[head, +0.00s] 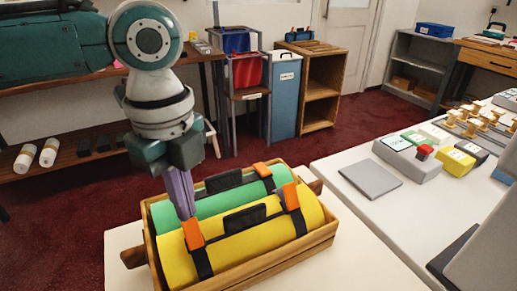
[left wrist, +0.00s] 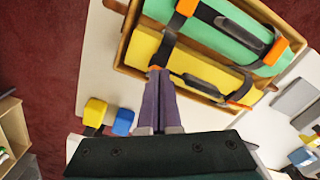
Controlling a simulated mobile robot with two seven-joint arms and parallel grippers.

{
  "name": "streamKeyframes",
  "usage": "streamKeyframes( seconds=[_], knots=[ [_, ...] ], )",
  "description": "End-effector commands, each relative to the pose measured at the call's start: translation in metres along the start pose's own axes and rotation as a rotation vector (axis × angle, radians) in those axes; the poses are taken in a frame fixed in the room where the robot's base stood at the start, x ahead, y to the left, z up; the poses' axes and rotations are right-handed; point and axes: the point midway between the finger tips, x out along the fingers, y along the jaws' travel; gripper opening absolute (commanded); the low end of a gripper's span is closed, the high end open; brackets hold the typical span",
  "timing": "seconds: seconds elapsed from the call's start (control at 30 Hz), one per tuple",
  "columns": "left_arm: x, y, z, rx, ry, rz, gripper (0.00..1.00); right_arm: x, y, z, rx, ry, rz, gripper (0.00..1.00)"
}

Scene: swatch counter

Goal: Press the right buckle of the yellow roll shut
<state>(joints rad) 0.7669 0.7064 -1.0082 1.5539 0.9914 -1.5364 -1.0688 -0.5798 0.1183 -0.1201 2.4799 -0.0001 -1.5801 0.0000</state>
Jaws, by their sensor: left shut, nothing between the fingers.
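The yellow roll (head: 244,242) lies in a wooden tray (head: 283,261), in front of the green roll (head: 222,200). The yellow roll's right buckle is an orange tab (head: 291,196) on a black strap; it also shows in the left wrist view (left wrist: 240,103). Its left buckle (head: 193,235) is a similar orange tab. My left gripper (head: 186,214) is shut and empty, its purple fingers (left wrist: 157,74) pointing down right by the left buckle, away from the right one. I cannot tell whether they touch. My right gripper is out of view.
The green roll's right buckle (head: 262,170) stands close behind the yellow roll's right one. Black handles (head: 245,219) rise from both rolls. A white counter (head: 350,210) at right holds a grey pad (head: 370,180) and several small devices.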

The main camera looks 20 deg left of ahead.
Motion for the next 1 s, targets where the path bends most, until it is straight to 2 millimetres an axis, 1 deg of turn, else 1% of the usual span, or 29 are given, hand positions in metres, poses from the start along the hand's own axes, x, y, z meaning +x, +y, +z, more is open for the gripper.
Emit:
streamKeyframes(
  seconds=[0.2,0.33,1.0],
  knots=[
    [0.010,0.000,0.000,0.000,-0.001,0.000,0.00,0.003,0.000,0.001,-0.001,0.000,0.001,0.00],
    [0.009,0.000,0.000,0.000,0.000,0.000,0.00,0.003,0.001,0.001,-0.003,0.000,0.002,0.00],
    [0.026,-0.002,0.003,0.000,0.000,0.000,0.00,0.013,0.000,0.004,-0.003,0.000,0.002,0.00]
  ],
)
